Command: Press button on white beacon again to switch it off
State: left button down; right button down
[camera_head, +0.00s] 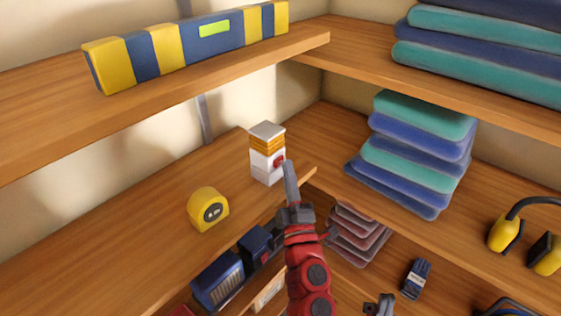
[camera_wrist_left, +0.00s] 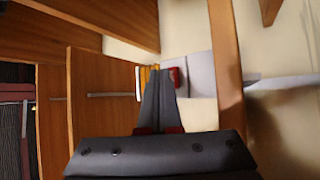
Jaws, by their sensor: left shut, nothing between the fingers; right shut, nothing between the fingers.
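The white beacon (camera_head: 260,172) stands upright on the middle shelf near its right end, with orange bands below a pale top. Its red button (camera_head: 279,160) is on the side facing my left gripper (camera_head: 288,166). The left gripper is shut and empty, its tip very close to the button; I cannot tell whether they touch. In the left wrist view the white beacon (camera_wrist_left: 201,74) lies sideways beyond the shut fingers, with the red button (camera_wrist_left: 174,77) beside the fingertips. My right gripper (camera_head: 380,304) is shut and empty at the bottom edge, partly cut off.
A yellow tape measure (camera_head: 208,209) sits left of the beacon on the same shelf. A yellow-and-blue striped level (camera_head: 190,45) lies on the shelf above. Folded cloths (camera_head: 415,150), yellow earmuffs (camera_head: 505,233) and dark boxes (camera_head: 218,280) occupy other shelves.

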pick_arm(q)
jog(key=shift+s+d, duration=0.1)
jog(key=shift+d, duration=0.1)
jog(key=s+d, duration=0.1)
jog(key=s+d+p, duration=0.1)
jog(key=d, duration=0.1)
jog(key=s+d, duration=0.1)
jog(key=shift+s+d+p, duration=0.25)
jog(key=shift+d+p, duration=0.05)
jog(key=shift+d, duration=0.1)
dwell(0.5)
